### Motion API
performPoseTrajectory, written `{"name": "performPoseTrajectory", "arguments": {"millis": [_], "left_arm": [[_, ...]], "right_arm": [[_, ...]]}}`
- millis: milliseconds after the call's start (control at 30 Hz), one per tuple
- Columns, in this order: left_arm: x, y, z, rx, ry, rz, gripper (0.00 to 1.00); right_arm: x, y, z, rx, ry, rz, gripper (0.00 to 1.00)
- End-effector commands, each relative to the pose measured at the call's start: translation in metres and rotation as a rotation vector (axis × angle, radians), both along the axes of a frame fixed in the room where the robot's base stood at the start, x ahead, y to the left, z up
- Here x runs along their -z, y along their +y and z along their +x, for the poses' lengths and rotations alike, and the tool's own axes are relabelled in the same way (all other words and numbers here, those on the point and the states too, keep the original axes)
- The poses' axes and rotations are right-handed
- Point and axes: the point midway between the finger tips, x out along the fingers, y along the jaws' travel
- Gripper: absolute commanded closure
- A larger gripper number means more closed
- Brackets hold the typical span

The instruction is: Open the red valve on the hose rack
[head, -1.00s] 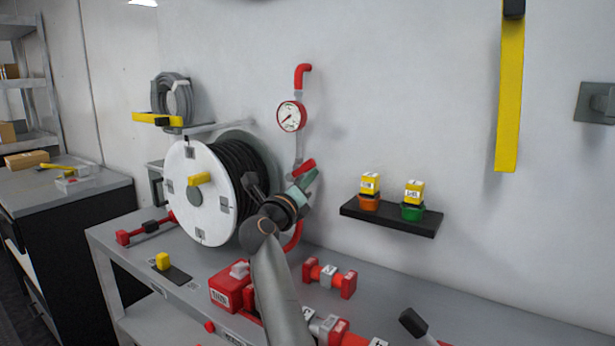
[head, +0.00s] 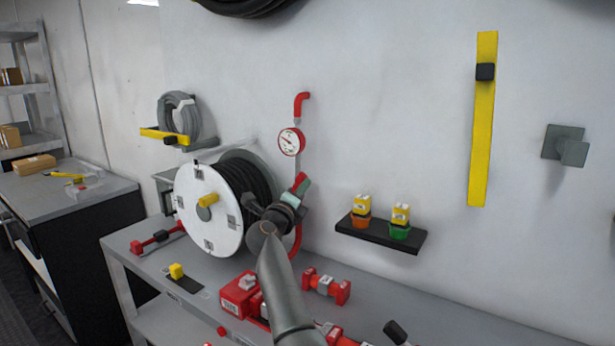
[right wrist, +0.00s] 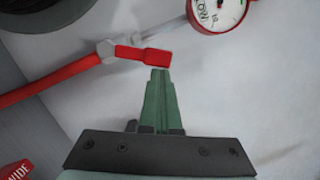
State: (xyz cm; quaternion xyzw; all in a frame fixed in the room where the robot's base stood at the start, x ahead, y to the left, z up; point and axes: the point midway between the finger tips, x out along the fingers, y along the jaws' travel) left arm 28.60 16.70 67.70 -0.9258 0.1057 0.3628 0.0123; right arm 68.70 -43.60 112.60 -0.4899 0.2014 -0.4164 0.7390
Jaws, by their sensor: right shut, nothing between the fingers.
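The red valve handle (head: 298,181) sits on the wall pipe below a round gauge (head: 291,141). In the right wrist view the red handle (right wrist: 145,55) juts right from a grey fitting, at an angle to the pipe. My right gripper (head: 303,187) is at the handle, covering part of it in the head view. In the right wrist view its green fingers (right wrist: 160,72) are shut and empty. Their tips are right at the handle's free end; I cannot tell if they touch. My left gripper is not in view.
A white hose reel (head: 206,235) stands left of the valve on the grey bench (head: 420,300). A black shelf (head: 380,235) with two small yellow-topped items is to the right. Red fittings (head: 326,286) and a red box (head: 238,293) lie near my right arm.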

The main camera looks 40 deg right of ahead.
Motion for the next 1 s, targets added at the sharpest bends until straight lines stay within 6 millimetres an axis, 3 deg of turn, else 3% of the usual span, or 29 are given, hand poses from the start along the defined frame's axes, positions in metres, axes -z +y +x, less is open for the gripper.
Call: {"name": "performPoseTrajectory", "arguments": {"millis": [33,200,1000], "left_arm": [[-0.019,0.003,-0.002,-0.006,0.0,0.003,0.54],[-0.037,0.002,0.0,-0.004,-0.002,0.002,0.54],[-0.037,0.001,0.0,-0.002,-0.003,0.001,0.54]], "right_arm": [[-0.014,0.002,0.003,-0.002,0.038,-0.014,1.0],[-0.016,0.004,0.01,-0.002,0.127,-0.053,1.0],[-0.024,0.01,0.023,0.0,0.119,-0.051,1.0]]}}
